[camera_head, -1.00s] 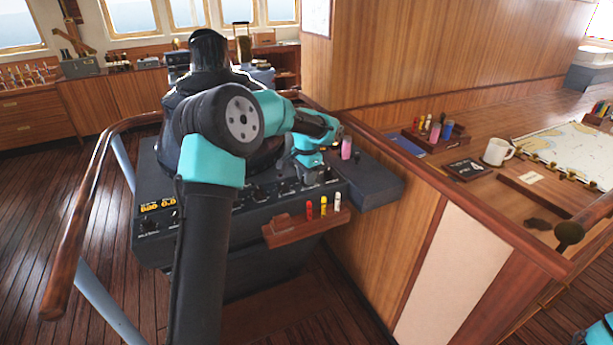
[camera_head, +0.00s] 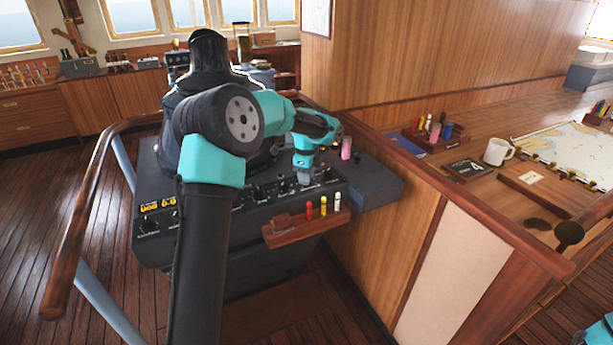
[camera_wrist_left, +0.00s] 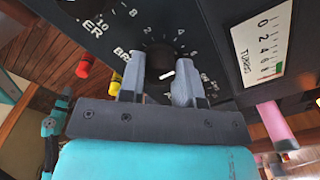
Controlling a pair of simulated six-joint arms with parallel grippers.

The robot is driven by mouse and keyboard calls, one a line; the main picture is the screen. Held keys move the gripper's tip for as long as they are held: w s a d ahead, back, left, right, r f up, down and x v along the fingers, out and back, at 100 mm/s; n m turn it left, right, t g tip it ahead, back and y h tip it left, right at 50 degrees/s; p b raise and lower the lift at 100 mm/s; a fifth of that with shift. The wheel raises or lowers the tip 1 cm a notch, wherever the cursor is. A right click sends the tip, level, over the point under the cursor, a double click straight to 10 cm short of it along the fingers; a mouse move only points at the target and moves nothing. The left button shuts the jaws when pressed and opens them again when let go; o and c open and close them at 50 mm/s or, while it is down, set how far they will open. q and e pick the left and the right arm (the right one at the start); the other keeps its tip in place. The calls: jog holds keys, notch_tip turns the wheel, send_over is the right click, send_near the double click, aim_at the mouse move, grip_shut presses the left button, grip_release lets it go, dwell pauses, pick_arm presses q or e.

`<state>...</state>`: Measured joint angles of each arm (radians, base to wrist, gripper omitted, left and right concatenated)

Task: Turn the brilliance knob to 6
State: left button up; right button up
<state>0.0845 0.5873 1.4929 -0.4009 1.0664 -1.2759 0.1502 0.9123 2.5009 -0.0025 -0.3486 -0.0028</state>
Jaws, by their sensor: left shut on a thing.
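The brilliance knob (camera_wrist_left: 158,58) is a dark round knob on the black console panel, with pale numbers and tick marks around it. A short white mark (camera_wrist_left: 167,76) shows at its lower edge in the left wrist view. Its label is partly hidden by my left finger. My left gripper (camera_wrist_left: 158,80) has one grey finger on each side of the knob and is shut on it. In the head view my left gripper (camera_head: 305,180) points down at the right part of the console's knob row; the knob is hidden there. My right gripper is not in view.
The console front (camera_head: 160,240) carries more knobs and an orange display. A wooden rack (camera_head: 305,229) with red, yellow and white markers juts below the gripper. A pink cylinder (camera_head: 346,147) stands close behind. A white scale (camera_wrist_left: 262,45) lies right of the knob in the wrist view.

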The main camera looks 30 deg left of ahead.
pick_arm(q)
jog(key=m, duration=0.5)
dwell(0.4)
jog(key=o, duration=0.9)
jog(key=shift+o, duration=0.2)
notch_tip(320, 180, up, 17)
jog(key=shift+r, duration=0.2)
dwell(0.5)
